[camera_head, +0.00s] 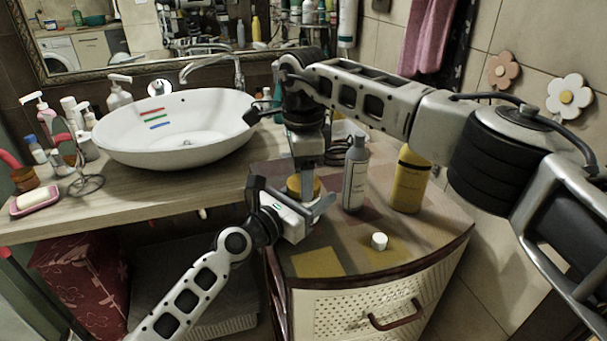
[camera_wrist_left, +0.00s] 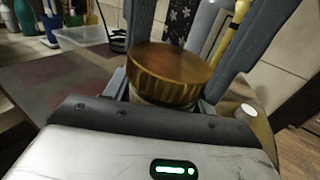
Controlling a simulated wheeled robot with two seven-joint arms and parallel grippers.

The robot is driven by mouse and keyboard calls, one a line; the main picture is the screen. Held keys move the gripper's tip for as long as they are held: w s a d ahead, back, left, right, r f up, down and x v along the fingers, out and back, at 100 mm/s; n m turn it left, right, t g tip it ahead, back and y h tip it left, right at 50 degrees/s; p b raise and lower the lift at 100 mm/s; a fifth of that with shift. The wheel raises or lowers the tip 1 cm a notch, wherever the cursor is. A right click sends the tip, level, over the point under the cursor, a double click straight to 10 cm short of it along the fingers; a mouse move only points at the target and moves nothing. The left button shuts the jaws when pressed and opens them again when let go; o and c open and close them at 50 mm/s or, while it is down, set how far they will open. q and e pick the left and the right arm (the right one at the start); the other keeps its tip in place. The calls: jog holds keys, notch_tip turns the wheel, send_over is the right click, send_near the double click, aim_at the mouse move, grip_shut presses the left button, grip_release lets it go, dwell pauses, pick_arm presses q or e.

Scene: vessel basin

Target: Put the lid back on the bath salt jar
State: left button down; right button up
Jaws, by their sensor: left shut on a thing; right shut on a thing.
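The gold ribbed lid (camera_wrist_left: 172,72) is at the mouth of the bath salt jar (camera_wrist_left: 148,99); I cannot tell if it is fully seated. In the head view the lid (camera_head: 303,186) shows as a small gold disc over the cabinet top. My left gripper (camera_head: 308,212) reaches in from the lower left and is shut on the jar, whose body is mostly hidden by the jaws. My right gripper (camera_head: 308,172) points down from above and is shut on the lid.
A grey bottle (camera_head: 354,178) and a yellow bottle (camera_head: 410,182) stand close on the right. A small white cap-like object (camera_head: 379,241) lies on the cabinet top (camera_head: 425,238). The white basin (camera_head: 125,145) is at left. The cabinet's front right is mostly clear.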

jog(key=m, duration=1.2)
jog(key=o, duration=1.1)
jog(key=shift+r, duration=2.25)
jog(key=shift+c, duration=0.5)
